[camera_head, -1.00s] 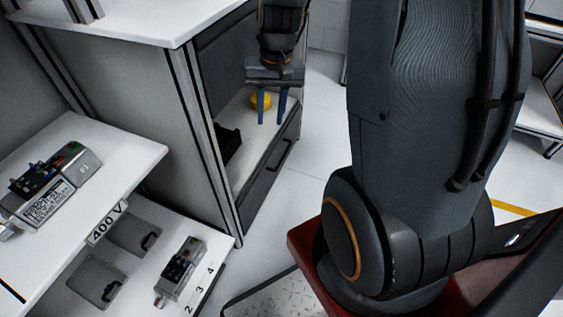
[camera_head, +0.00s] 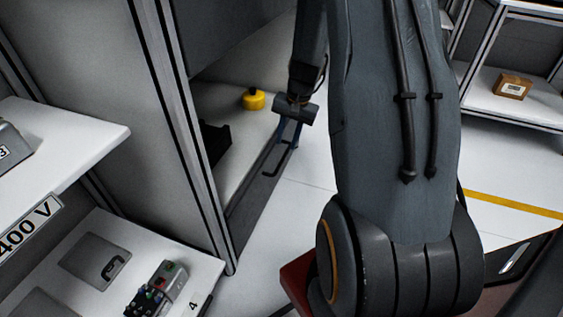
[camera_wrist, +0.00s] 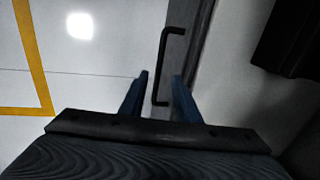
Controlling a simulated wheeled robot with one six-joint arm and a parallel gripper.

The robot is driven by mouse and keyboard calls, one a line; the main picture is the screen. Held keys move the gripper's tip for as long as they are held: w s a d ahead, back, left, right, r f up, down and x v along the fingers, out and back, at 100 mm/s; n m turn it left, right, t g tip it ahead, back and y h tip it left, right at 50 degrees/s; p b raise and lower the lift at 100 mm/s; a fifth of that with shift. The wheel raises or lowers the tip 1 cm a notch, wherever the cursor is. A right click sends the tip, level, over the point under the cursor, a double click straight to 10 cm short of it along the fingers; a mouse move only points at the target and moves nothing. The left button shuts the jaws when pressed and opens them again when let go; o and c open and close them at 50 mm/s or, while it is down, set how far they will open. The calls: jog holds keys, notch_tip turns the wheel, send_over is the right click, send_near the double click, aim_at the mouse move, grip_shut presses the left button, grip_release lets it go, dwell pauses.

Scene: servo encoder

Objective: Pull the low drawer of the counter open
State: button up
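The low drawer (camera_head: 250,200) is a dark grey front under the white shelf of the counter. It looks closed. Its black bar handle (camera_head: 287,161) stands out from the front and also shows in the wrist view (camera_wrist: 164,60). My gripper (camera_head: 290,132) is at the far part of the drawer front, close to the handle. In the wrist view my blue fingers (camera_wrist: 158,82) are apart, and the lower part of the handle lies between their tips in the picture. I cannot tell whether they touch it.
A yellow object (camera_head: 253,99) and a black bin (camera_head: 213,150) stand on the shelf above the drawer. A shelf with a carton (camera_head: 512,86) is at right. The white floor (camera_head: 300,225) before the drawer is clear. A lower bench shelf (camera_head: 95,225) is at left.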

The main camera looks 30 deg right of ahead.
aim_at(282, 160)
jog(key=f+b, duration=0.1)
jog(key=f, duration=0.1)
jog(key=f+b, duration=0.1)
jog(key=f, duration=0.2)
jog(key=w+f+b, duration=0.1)
jog(key=f+b, duration=0.1)
jog(key=f, duration=0.1)
jog(key=shift+w+a, duration=0.1)
jog(key=shift+a, duration=0.25)
grip_shut()
